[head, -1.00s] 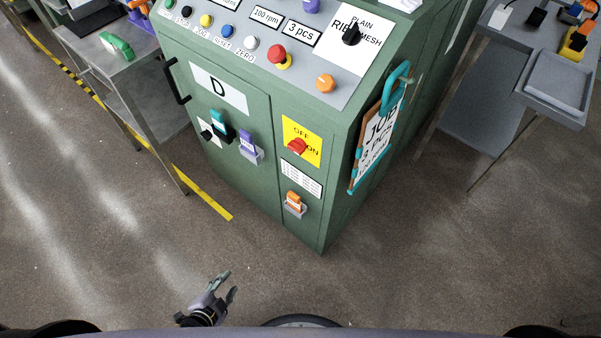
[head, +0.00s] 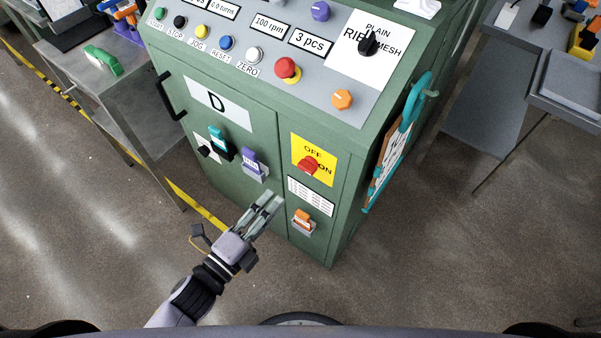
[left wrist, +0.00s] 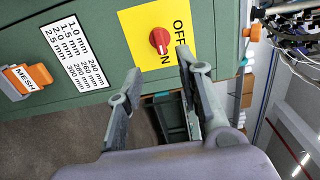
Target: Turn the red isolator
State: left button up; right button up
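The red isolator (head: 308,167) is a knob on a yellow plate (head: 326,176) marked OFF and ON, on the front of the green cabinet (head: 265,130). In the left wrist view the red isolator (left wrist: 160,41) shows just beyond my fingertips, with its yellow plate around it. My left gripper (head: 270,199) is in front of the cabinet, below and left of the isolator in the head view. Its two fingers stand apart with nothing between them, as the left wrist view (left wrist: 160,68) shows. It is not touching the isolator. My right gripper is out of view.
A red button (head: 288,69) sits on the sloped panel above. A teal-clipped board hangs on the cabinet's right side. Side tables flank the cabinet.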

aim_at(304, 171)
pick_arm(q)
jog(key=b+x, duration=0.1)
jog(key=x, duration=1)
jog(key=shift+s, duration=0.1)
jog(key=shift+c, duration=0.3)
grip_shut()
